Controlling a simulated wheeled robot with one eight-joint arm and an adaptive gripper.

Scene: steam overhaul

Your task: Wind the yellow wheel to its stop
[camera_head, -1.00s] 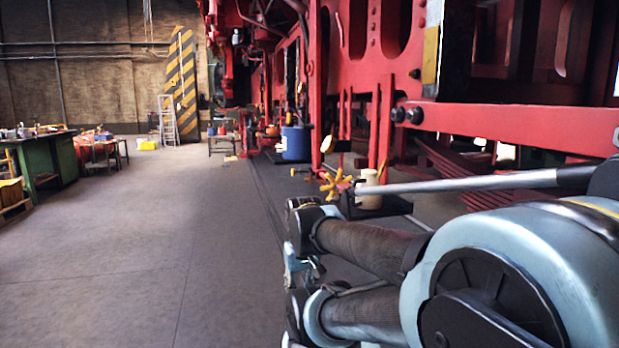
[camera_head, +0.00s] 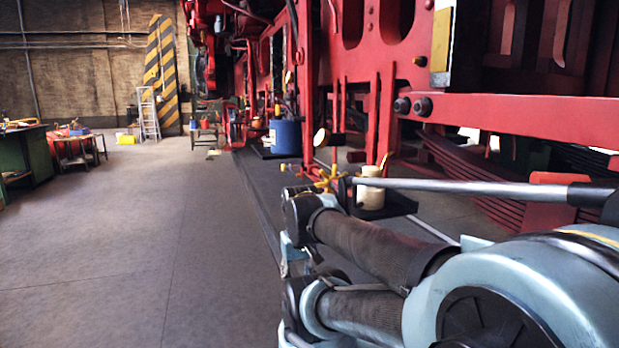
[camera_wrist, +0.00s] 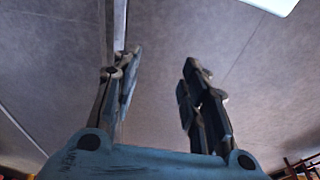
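The yellow wheel (camera_head: 327,179) is small in the head view, low beside the red locomotive frame. My arm's dark joint covers its lower part. A grey bar (camera_head: 440,186) runs from the wheel's right side toward the right edge; I cannot tell what it belongs to. In the wrist view my gripper (camera_wrist: 158,75) is open, its two fingers well apart with only grey floor seen between and beyond them. The wheel does not show in the wrist view, and the gripper is apart from it.
The red locomotive frame (camera_head: 520,117) fills the right side. A cream can (camera_head: 370,193) stands on a black tray right of the wheel. A blue drum (camera_head: 286,137) stands behind. A green workbench (camera_head: 30,160) is at left. The floor (camera_head: 125,230) in the left middle is clear.

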